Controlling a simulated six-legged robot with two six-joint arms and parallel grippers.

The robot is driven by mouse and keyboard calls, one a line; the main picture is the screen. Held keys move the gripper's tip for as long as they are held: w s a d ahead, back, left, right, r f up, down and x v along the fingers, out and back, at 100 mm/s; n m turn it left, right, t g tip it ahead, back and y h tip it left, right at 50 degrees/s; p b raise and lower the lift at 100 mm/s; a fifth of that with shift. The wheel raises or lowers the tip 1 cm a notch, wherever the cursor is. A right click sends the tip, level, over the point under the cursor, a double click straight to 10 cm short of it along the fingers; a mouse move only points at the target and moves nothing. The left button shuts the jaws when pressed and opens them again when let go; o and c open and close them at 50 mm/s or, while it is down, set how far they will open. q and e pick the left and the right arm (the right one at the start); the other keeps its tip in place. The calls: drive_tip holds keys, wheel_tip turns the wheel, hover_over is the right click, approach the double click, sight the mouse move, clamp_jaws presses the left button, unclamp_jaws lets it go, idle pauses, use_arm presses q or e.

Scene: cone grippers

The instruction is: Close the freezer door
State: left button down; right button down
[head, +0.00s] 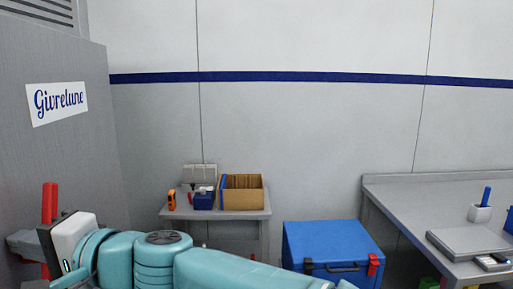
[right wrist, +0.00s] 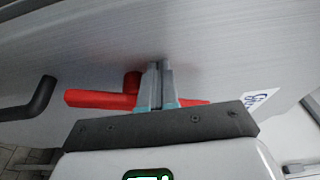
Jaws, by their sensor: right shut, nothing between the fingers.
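The freezer's tall grey door panel (head: 70,150) fills the left of the head view and bears a white "Givrelune" label (head: 56,104). A red handle (head: 49,203) stands out from it low down. The grey panel (right wrist: 200,50) also fills much of the right wrist view, with the red handle (right wrist: 95,99) across it. My right gripper (head: 25,243) is at the handle, its fingers (right wrist: 157,72) together and empty, overlapping the red bar. I cannot tell whether they touch it. How far the door stands open is unclear. My left gripper is out of view.
A black curved bar (right wrist: 35,103) is left of the handle in the wrist view. A small table (head: 240,214) with a cardboard box (head: 242,198) stands at the back wall. A blue cooler box (head: 332,245) and a grey workbench (head: 410,190) stand to the right.

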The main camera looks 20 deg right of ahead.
sight(2, 249)
drive_tip(key=a, duration=0.5)
drive_tip(key=shift+x, duration=0.85)
drive_tip(key=shift+s+a, duration=0.15)
drive_tip(key=shift+d+f, duration=0.1)
drive_tip(key=shift+d, duration=0.1)
